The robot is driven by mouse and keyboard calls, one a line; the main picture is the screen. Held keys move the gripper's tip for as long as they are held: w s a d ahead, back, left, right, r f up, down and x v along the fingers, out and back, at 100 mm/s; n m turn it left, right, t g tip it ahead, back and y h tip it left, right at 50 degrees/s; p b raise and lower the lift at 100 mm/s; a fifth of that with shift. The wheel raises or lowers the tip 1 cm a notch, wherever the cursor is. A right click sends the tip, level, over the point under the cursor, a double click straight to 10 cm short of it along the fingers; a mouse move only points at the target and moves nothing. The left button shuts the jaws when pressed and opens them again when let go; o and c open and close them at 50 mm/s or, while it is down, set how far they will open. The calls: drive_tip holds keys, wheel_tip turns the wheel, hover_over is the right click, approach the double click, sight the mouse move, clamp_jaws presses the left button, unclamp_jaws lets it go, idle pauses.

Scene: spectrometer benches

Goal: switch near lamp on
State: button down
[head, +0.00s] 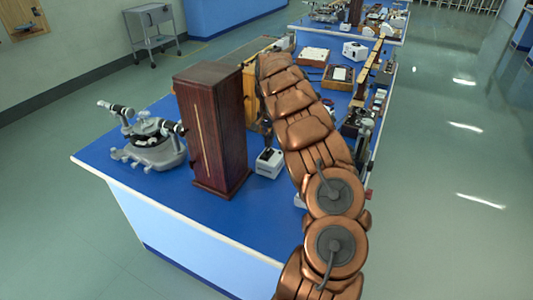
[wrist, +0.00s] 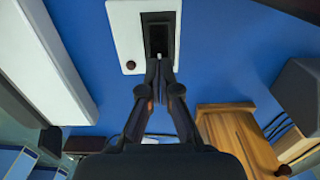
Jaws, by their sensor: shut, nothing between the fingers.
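A white box (wrist: 126,36) with a black recessed slot (wrist: 158,35) lies at the top of the wrist view. A small pale lever tip (wrist: 158,57) shows at the near end of the slot, and a dark round knob (wrist: 130,65) sits at the box's corner. My gripper (wrist: 159,68) is shut and empty, with its fingertips at the near end of the slot; whether they touch the lever I cannot tell. In the head view a white box (head: 269,164) stands on the blue bench, with my gripper (head: 267,143) just above it. I cannot make out which thing is the near lamp.
A tall dark wooden case (head: 212,130) stands close to the left of my gripper. A grey spectrometer (head: 152,147) is further left on the blue bench (head: 180,212). In the wrist view a wooden piece (wrist: 235,135) lies at the lower right.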

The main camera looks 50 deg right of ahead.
sight(269, 149)
drive_tip(key=shift+f+b, duration=0.45)
drive_tip(key=shift+f, duration=0.6)
idle(0.6)
drive_tip(key=shift+r, duration=0.1)
drive_tip(key=shift+r+p, duration=0.5)
drive_tip(key=shift+r, duration=2.95)
